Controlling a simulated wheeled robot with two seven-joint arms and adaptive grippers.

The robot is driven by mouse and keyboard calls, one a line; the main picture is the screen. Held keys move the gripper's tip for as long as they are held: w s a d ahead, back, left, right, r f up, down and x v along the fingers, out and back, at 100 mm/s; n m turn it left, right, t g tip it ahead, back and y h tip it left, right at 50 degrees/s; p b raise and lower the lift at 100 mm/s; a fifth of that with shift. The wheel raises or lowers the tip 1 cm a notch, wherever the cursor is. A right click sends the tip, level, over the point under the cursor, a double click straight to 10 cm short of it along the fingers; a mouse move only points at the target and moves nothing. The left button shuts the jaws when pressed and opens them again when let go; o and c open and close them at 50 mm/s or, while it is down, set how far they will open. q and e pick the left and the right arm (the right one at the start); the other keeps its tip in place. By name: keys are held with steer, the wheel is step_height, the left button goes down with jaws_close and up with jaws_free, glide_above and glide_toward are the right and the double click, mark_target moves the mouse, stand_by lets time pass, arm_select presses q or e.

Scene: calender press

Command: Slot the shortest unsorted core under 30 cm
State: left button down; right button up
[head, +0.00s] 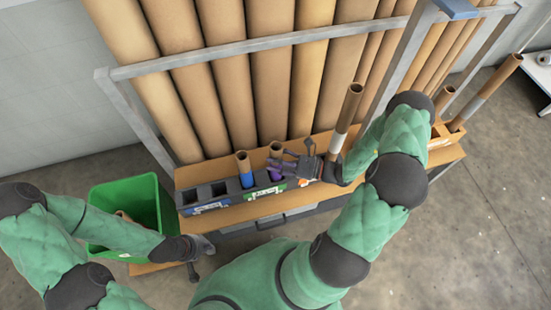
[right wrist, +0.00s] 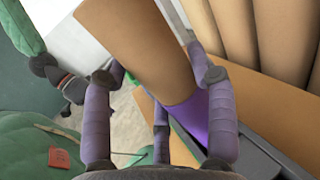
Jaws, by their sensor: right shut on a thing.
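A brown core with a purple band (head: 276,150) stands at the dark slotted rack (head: 215,206). My right gripper (head: 285,166) is shut on this core. In the right wrist view the fingers close around the brown tube (right wrist: 150,55), with its purple band at the lower end by the rack's edge. I cannot tell how deep it sits in the compartment. A blue-banded core (head: 243,168) stands in a compartment to its left. A taller core with a pale band (head: 346,112) stands to its right. My left gripper (head: 203,258) is open and empty beside the green bin.
The green bin (head: 118,190) stands left of the wooden bench (head: 192,174). An orange-brown box (head: 446,133) at the bench's right end holds long cores (head: 490,88). Large rolls (head: 225,90) stand behind a grey rail. An upright post rises near my right arm.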

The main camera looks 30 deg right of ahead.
steer(key=o, duration=1.6)
steer(key=shift+s+d, duration=0.1)
steer(key=v, duration=1.1)
steer(key=shift+s+d, duration=0.25)
steer(key=shift+s, duration=0.05)
